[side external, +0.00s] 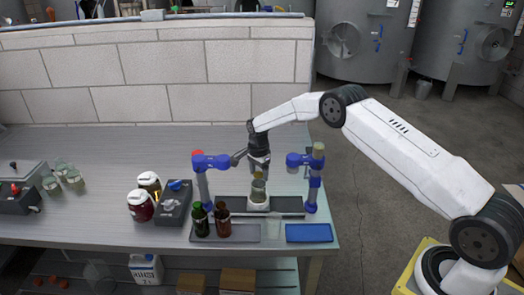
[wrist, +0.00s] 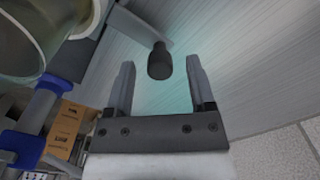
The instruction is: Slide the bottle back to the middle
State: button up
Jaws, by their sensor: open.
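A clear glass vessel (side external: 258,190), probably the bottle, stands upright on a white holder (side external: 258,201) over a dark rail, roughly midway between two blue posts. Its rounded glass edge also fills the upper left of the wrist view (wrist: 35,45). My gripper (side external: 260,168) is above and just behind the vessel in the side view. In the wrist view my gripper (wrist: 160,66) is open. A dark knob (wrist: 159,62) on a grey lever (wrist: 140,30) shows between the fingers, apart from both. I cannot tell its depth.
The left blue post (side external: 205,182) and right blue post (side external: 313,180) flank the rail closely. Green (side external: 199,219) and brown (side external: 222,219) bottles stand on a grey tray in front. A blue tray (side external: 309,233) is empty. Jars and a dark box (side external: 173,204) sit left.

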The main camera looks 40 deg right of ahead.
jog(key=shift+r, duration=3.7)
jog(key=shift+s+a+r+n, duration=0.25)
jog(key=shift+s+r+n, duration=0.05)
jog(key=shift+r+n, duration=0.1)
jog(key=s+a+r+n+t, duration=0.1)
jog(key=s+n, duration=0.4)
jog(key=s, duration=0.5)
jog(key=s+a+r+n, duration=0.3)
jog(key=s+a+n, duration=0.2)
jog(key=s, duration=0.5)
jog(key=s+a+r+n+t, duration=0.1)
jog(key=s+a+r+n, duration=0.1)
jog(key=s+n, duration=0.5)
jog(key=s+a, duration=0.1)
jog(key=s, duration=0.3)
jog(key=shift+a+t, duration=0.15)
jog(key=shift+t, duration=0.15)
